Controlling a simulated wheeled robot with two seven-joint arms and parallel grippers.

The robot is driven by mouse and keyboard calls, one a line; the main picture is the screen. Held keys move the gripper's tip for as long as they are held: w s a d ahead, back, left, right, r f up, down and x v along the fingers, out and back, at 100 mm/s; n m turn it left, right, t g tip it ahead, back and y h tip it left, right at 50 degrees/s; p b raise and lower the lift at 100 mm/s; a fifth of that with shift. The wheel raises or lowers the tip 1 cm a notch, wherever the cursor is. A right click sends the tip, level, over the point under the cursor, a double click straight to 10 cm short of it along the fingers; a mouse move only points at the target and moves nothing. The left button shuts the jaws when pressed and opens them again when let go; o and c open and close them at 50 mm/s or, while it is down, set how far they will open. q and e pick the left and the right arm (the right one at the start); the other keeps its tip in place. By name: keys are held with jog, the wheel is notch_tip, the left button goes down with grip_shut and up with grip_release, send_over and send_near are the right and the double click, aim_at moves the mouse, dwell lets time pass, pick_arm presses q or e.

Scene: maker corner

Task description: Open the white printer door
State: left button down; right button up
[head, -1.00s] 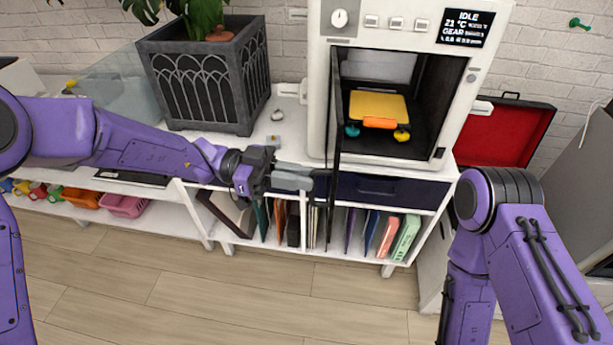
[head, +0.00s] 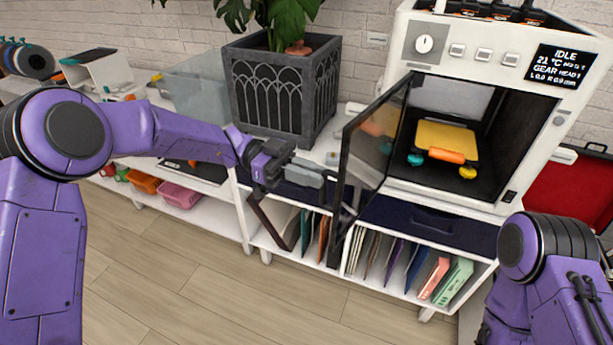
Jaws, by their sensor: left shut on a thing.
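The white printer (head: 565,110) stands on the shelf unit at the right, with a dial and a small screen on its top front. Its door (head: 370,150), a dark-framed glass panel hinged at the left of the opening, is swung out towards me. Inside the printer are a yellow plate (head: 447,138) and an orange part with coloured ends. My left gripper (head: 325,181) is at the lower outer edge of the door and is shut on it; the fingertips are partly hidden there. My right arm shows at the lower right, but its gripper is out of view.
A grey planter (head: 270,90) with a leafy plant stands left of the door. A clear bin (head: 195,85) is behind my left forearm. A dark blue drawer (head: 430,222) and a shelf of folders lie below the printer. An open red case (head: 575,195) is at the right.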

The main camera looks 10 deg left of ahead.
pick_arm(q)
jog(key=shift+w+d+r, duration=0.15)
jog(key=shift+w+r, duration=0.1)
jog(key=shift+r, duration=0.35)
jog(key=c, duration=1.6)
grip_release()
jog(key=o, duration=0.5)
jog(key=shift+w+d+f, duration=0.35)
jog(key=shift+w+d, duration=0.25)
jog(key=shift+d, duration=0.05)
jog(key=shift+c, duration=0.2)
jog(key=shift+s+a+f, duration=0.2)
jog(key=shift+a, duration=0.1)
pick_arm(e)
jog(key=shift+w+d+f, duration=0.1)
jog(key=shift+d+f, duration=0.15)
jog(key=shift+d, duration=0.1)
